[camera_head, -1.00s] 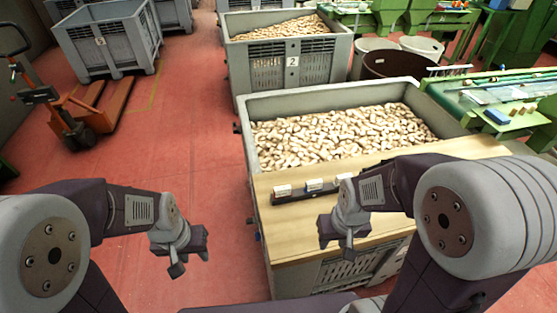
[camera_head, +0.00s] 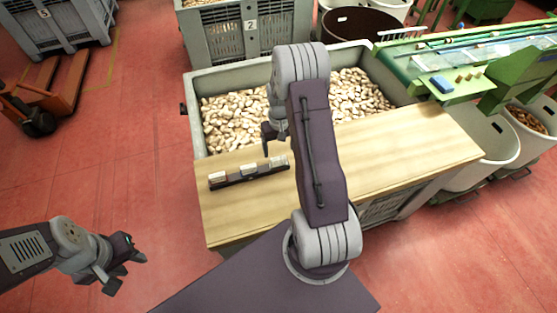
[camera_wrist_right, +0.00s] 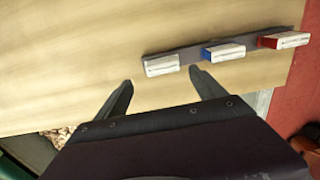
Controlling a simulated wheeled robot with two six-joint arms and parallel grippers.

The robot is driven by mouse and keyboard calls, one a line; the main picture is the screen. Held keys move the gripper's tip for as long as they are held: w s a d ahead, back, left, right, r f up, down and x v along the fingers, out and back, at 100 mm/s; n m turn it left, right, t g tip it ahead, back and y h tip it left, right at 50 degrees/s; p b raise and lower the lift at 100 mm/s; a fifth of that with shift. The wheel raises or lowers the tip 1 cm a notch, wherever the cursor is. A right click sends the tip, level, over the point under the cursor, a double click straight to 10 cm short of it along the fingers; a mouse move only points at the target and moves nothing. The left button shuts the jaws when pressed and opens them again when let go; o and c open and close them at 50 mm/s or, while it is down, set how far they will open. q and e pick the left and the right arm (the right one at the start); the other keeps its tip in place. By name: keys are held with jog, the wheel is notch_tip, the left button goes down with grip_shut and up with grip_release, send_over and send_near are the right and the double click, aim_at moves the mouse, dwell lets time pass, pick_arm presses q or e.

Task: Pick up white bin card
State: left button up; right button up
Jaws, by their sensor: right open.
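The white bin card (camera_wrist_right: 162,65) stands in a dark holder strip (camera_wrist_right: 190,54) on the wooden board. In the right wrist view it is the leftmost of three cards; in the head view it is the rightmost (camera_head: 278,162). My right gripper (camera_wrist_right: 161,80) is open and empty, and the white card lies just beyond and between its fingertips, apart from them. In the head view the right gripper (camera_head: 268,143) hangs above the card end of the holder. My left gripper (camera_head: 126,270) is over the red floor, with its fingers apart and nothing between them.
A card with a blue end (camera_wrist_right: 222,52) and one with a red end (camera_wrist_right: 283,40) share the holder. The board's right part is clear. A green conveyor (camera_head: 470,75) stands to the right.

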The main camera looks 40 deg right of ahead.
aim_at(278, 158)
jog(key=shift+w+f, duration=0.15)
jog(key=shift+f, duration=0.6)
jog(key=shift+a+f, duration=0.1)
jog(key=shift+f, duration=0.1)
jog(key=f, duration=0.2)
jog(key=f+p, duration=0.1)
jog(key=f, duration=0.1)
jog(key=shift+s+a, duration=0.25)
jog(key=shift+s, duration=0.1)
jog(key=shift+w+d+f, duration=0.1)
jog(key=shift+w+f, duration=0.05)
jog(key=shift+f, duration=0.25)
jog(key=shift+r, duration=0.1)
jog(key=c, duration=1.4)
jog(key=shift+c, duration=0.2)
